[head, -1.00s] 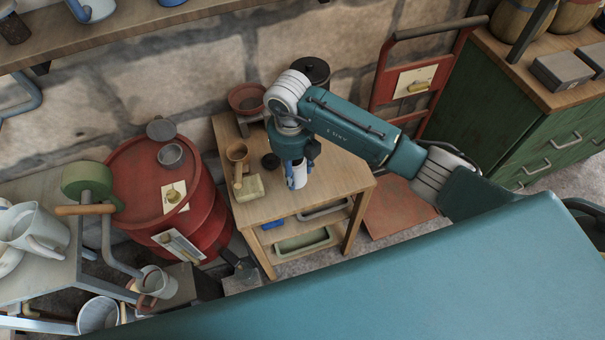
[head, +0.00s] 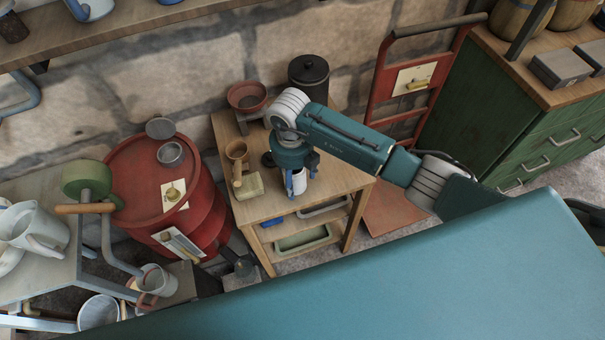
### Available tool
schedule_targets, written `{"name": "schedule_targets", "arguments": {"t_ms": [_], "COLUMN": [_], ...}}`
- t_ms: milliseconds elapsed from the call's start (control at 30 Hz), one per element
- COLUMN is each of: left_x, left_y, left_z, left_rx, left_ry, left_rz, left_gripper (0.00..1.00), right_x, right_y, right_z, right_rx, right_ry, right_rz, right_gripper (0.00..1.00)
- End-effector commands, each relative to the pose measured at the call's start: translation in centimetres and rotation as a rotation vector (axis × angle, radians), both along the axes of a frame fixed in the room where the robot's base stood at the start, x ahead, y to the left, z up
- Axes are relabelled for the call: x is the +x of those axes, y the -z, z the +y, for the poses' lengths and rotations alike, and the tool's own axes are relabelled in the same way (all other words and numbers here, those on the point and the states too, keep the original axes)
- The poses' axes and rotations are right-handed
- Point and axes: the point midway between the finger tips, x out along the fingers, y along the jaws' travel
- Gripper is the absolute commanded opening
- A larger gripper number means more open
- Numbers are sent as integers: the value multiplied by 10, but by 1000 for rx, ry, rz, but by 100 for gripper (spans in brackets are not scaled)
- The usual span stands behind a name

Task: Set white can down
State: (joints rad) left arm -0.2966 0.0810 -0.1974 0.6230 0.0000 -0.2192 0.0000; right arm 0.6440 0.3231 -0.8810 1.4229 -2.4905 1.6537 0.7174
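The white can (head: 299,184) is at the front part of the small wooden table (head: 336,178), partly hidden by my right gripper (head: 297,184). The gripper points down from above, with its blue fingers at the can's sides, and looks closed around it. The can is upright. Its base looks at or just above the tabletop; I cannot tell whether it touches. My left gripper is not in view.
On the table stand a dark lidded pot (head: 309,79), a red scale pan (head: 247,96), a wooden mortar (head: 237,153) and a pale block (head: 249,187). A red drum (head: 140,170) stands left, a red hand truck (head: 412,85) right. The table's right side is clear.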

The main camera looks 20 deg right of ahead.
Motion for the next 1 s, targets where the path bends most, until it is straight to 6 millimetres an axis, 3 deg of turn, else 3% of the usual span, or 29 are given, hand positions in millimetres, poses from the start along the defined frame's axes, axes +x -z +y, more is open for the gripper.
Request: {"name": "schedule_targets", "arguments": {"t_ms": [367,800,1000], "left_x": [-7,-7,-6], "left_y": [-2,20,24], "left_z": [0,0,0], "left_rx": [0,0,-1], "left_ry": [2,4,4], "left_rz": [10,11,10], "left_gripper": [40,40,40], "right_x": [1,0,-1], "right_y": [-12,-100,-122], "right_z": [0,-1,0], "right_rx": [1,-1,-1], "right_ry": [-1,-2,-1], "right_rz": [-4,-5,-2], "right_gripper": [65,65,65]}}
